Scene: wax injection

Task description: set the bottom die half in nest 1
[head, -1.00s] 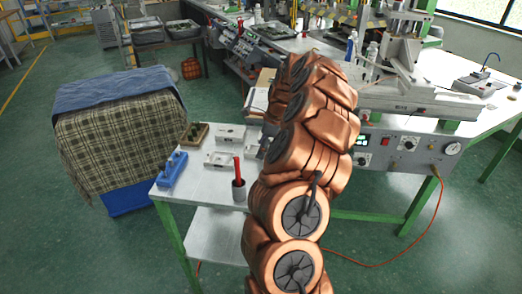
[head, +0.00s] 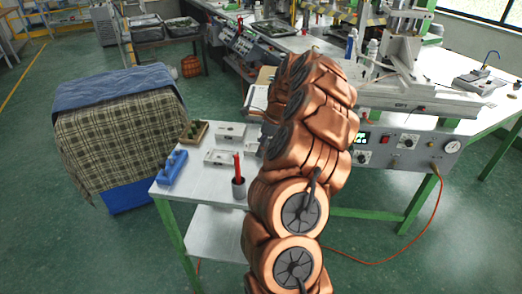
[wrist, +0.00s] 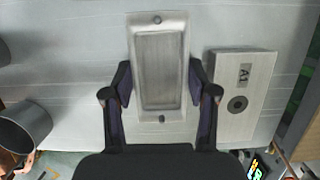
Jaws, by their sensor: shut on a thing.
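A grey metal die half (wrist: 161,112) with a long rectangular recess and a small round hole at each end shows in the wrist view; I take it for the bottom die half. My gripper (wrist: 160,88) has a finger against each long side of it and is shut on it. Whether it is lifted off the bench top is not clear. In the head view my own arm hides the gripper and the held part. I cannot pick out nest 1 in either view.
A pale block marked A1 (wrist: 226,122) lies just right of the held part. A grey cup (wrist: 22,127) is at left; in the head view the cup (head: 239,188) holds a red stick. A blue rack (head: 171,169) and wooden tray (head: 194,133) stand on the small bench.

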